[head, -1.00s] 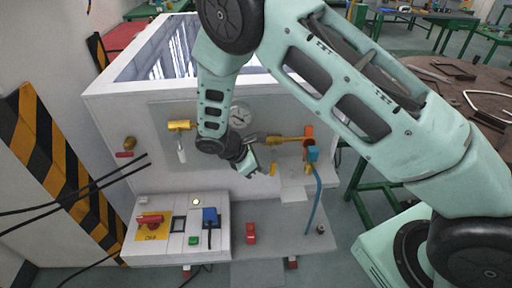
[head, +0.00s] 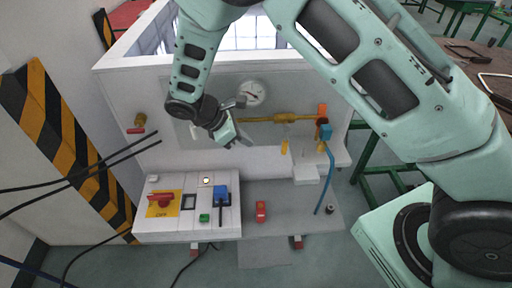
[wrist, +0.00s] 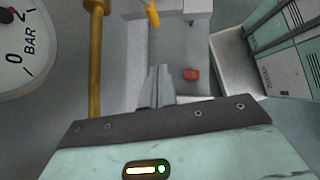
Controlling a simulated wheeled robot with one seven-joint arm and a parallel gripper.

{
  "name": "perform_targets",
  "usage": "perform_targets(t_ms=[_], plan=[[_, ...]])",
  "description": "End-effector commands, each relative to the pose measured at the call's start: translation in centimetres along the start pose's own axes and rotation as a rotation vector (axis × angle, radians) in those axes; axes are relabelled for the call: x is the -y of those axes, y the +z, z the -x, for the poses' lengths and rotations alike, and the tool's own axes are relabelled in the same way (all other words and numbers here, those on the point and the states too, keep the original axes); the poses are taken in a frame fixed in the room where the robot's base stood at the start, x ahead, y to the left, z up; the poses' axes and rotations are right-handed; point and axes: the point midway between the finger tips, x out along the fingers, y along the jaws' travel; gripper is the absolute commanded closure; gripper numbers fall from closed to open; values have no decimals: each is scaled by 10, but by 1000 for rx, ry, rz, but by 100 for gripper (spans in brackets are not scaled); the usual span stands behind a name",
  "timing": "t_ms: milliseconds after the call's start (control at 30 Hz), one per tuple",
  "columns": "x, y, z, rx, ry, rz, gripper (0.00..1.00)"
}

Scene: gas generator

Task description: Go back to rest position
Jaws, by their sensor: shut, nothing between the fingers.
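My gripper (head: 244,143) hangs in front of the generator's white front panel, below the round pressure gauge (head: 251,93) and to the left of the yellow handle (head: 284,146). The wrist view shows its fingers (wrist: 157,88) together with nothing between them. The brass pipe (head: 270,119) runs right from the gauge area to an orange part (head: 322,111). In the wrist view the gauge (wrist: 22,45) is at the upper left and the brass pipe (wrist: 96,70) stands beside it. My arm hides part of the panel and of the generator's top.
The control box (head: 187,207) with a red switch (head: 160,200) sits at the lower left. A red object (head: 261,211) lies on the grey base (head: 290,212). A blue hose (head: 328,180) hangs at right. Black cables (head: 80,178) cross the left side. Green-legged tables stand at right.

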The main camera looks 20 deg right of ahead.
Motion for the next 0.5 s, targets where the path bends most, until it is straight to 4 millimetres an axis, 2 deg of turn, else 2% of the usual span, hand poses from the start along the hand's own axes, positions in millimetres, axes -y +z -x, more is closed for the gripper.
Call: perform_targets(t_ms=[200,500], plan=[[0,-3,26,0,1,-1,100],[5,0,37,-21,-8,-13,100]])
